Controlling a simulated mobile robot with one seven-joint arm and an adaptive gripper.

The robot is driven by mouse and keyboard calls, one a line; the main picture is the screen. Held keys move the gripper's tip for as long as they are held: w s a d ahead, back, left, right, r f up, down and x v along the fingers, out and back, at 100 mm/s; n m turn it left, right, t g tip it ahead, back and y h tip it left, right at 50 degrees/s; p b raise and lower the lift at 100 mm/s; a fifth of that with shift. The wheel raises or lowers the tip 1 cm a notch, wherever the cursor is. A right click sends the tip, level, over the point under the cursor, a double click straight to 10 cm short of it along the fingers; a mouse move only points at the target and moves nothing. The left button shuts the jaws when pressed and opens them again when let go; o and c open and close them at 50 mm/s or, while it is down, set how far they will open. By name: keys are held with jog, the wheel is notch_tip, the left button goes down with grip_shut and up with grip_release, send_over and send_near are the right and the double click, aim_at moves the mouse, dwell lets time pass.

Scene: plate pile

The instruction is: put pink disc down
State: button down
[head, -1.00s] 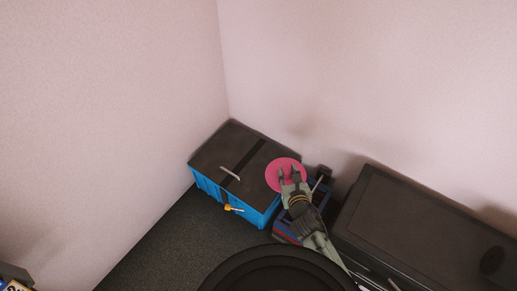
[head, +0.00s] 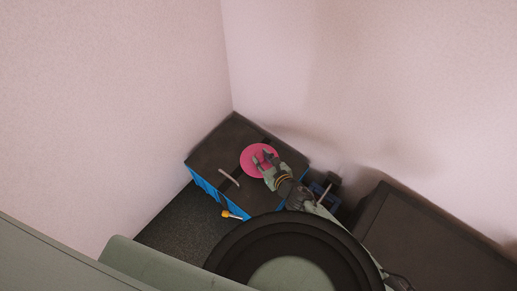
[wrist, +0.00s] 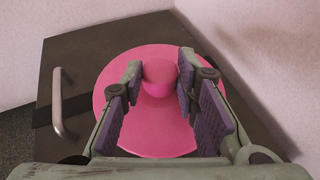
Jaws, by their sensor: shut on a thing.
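The pink disc (head: 249,163) is over the dark lid of the blue box (head: 212,150) in the head view. In the wrist view the disc (wrist: 130,65) looks flat, with a round pink knob (wrist: 159,72) standing at its middle. My gripper (head: 263,158) comes from the lower right in the head view. Its fingers (wrist: 160,78) are shut on the knob, one on each side. The disc lies level or nearly so. I cannot tell whether its underside touches the lid.
A curved metal handle (head: 229,177) lies on the lid left of the disc. A yellow-tipped thing (head: 227,213) is at the box's front. Pink walls meet behind the box. A dark cabinet (head: 440,235) stands to the right.

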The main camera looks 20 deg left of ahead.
aim_at(259, 149)
jog(key=w+a, duration=0.2)
jog(key=w, duration=0.1)
jog(key=w+a, duration=0.1)
jog(key=w, duration=0.1)
jog(key=shift+w+a+f, duration=0.1)
jog(key=shift+w+f, duration=0.15)
jog(key=shift+f, duration=0.05)
jog(key=shift+w+a+f, duration=0.1)
jog(key=shift+w+f, duration=0.05)
jog(key=shift+f, duration=0.75)
jog(key=shift+w+a+f, duration=0.1)
jog(key=shift+f, duration=0.75)
jog(key=shift+f+b, duration=0.15)
jog(key=shift+b, duration=0.2)
jog(key=c, duration=1.2)
grip_release()
jog(key=shift+c, duration=0.2)
jog(key=shift+r+p, duration=0.3)
jog(key=v, duration=1.2)
jog(key=shift+s+d+f, duration=0.1)
jog(key=shift+f, duration=0.05)
